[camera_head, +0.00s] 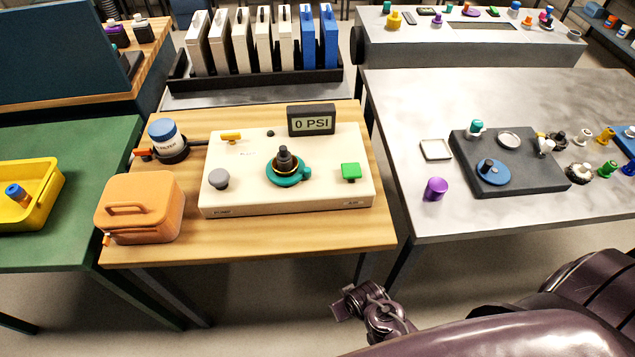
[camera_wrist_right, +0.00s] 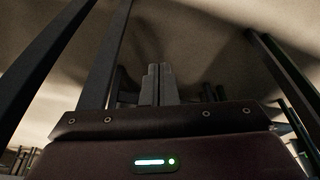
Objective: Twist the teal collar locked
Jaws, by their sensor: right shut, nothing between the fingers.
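The teal collar (camera_head: 285,181) sits around a dark stepped fitting (camera_head: 285,160) in the middle of the beige panel box (camera_head: 230,199). A small teal lug sticks out on its right side. A display (camera_head: 312,120) behind it reads 0 PSI. My right gripper (camera_head: 341,304) is in front of the wooden table's front edge, low and well apart from the collar. In the right wrist view its two fingers (camera_wrist_right: 159,71) are together with nothing between them. My left gripper is not in view.
The grey table (camera_head: 500,220) at right holds small parts. Bare wood lies before the panel.

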